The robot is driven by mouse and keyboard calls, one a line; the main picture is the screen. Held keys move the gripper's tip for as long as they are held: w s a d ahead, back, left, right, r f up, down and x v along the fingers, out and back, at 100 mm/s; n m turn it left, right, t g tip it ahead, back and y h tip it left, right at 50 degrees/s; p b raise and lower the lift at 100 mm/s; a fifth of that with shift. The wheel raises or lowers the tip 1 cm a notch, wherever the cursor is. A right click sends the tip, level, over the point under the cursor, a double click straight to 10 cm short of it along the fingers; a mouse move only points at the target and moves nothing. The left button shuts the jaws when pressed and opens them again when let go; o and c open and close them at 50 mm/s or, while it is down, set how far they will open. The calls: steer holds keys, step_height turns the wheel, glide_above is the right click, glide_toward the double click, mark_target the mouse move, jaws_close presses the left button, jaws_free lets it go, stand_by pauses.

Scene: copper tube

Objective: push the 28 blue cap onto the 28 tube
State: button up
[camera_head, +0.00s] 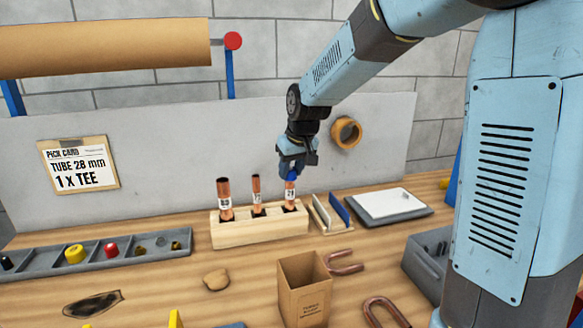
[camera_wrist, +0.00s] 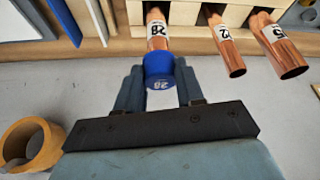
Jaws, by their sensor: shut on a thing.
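My gripper (camera_head: 291,168) is shut on the blue cap (camera_wrist: 159,66), which is marked 28 in the wrist view. The copper 28 tube (camera_head: 290,192) stands upright in the right hole of the wooden block (camera_head: 262,232). The cap is at the tube's top end, in line with it. In the wrist view the 28 tube (camera_wrist: 156,18) meets the cap's edge, and I cannot tell how far the cap is over it. The fingers (camera_wrist: 160,92) lie on both sides of the cap.
Two other copper tubes (camera_head: 225,200) (camera_head: 256,195) stand open in the same block. A grey tray (camera_head: 100,256) with caps lies left. A cardboard box (camera_head: 304,290) is in front, and a small rack (camera_head: 330,213) with a blue panel stands right. A tape roll (camera_head: 346,133) hangs behind.

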steer(key=shift+f, duration=0.25)
steer(key=o, duration=1.1)
steer(key=v, duration=1.3)
steer(key=shift+s+r, duration=0.15)
steer(key=shift+r, duration=0.15)
steer(key=shift+d, duration=0.1)
steer(key=s+d+f+m, duration=0.1)
steer(key=s+d, duration=0.3)
steer(key=s, duration=0.4)
steer(key=s+d+f+m+t+h, duration=0.1)
steer(key=s+d+f+m, duration=0.1)
steer(key=s+d, duration=0.3)
steer(key=s+d+f+m, duration=0.1)
steer(key=s+d, duration=0.4)
steer(key=s, duration=0.6)
steer(key=shift+s+d+f+m+h, duration=0.1)
steer(key=shift+d+f+m+h, duration=0.2)
steer(key=shift+f+h, duration=0.15)
